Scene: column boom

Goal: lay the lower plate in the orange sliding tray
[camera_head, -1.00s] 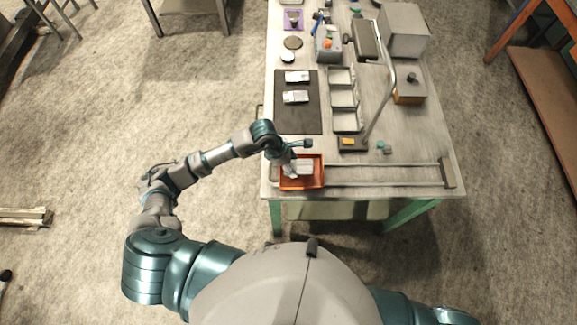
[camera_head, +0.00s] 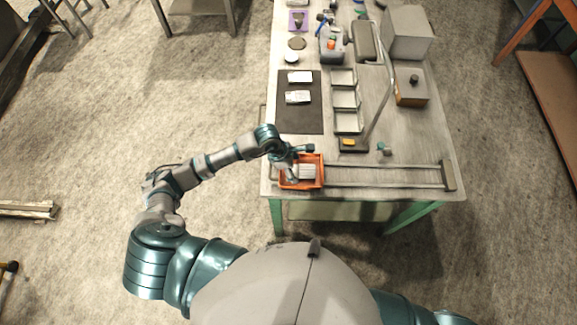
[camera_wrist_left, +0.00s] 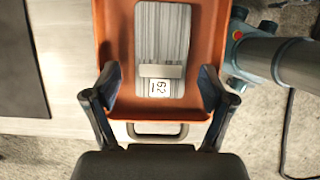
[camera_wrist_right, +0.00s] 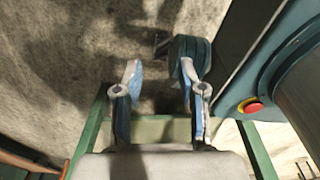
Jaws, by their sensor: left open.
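A grey striped plate (camera_wrist_left: 162,45) with a raised cross bar and a "62" label lies in the orange sliding tray (camera_wrist_left: 116,40). In the head view the plate (camera_head: 308,171) shows inside the tray (camera_head: 322,181) at the table's near left corner. My left gripper (camera_wrist_left: 158,90) is open, its fingers apart on either side of the plate's near end; in the head view it (camera_head: 292,172) is over the tray's left part. Two similar light plates, an upper (camera_head: 299,77) and a lower (camera_head: 297,97), lie on the dark mat. My right gripper (camera_wrist_right: 160,85) is open and empty, away from the table top.
Rails (camera_head: 390,174) run right from the tray to an end block (camera_head: 448,175). A grey compartment rack (camera_head: 346,122) stands right of the mat (camera_head: 300,121). A slanting pole rises from a base with a yellow piece (camera_head: 348,142). A box (camera_head: 411,91) stands further right.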

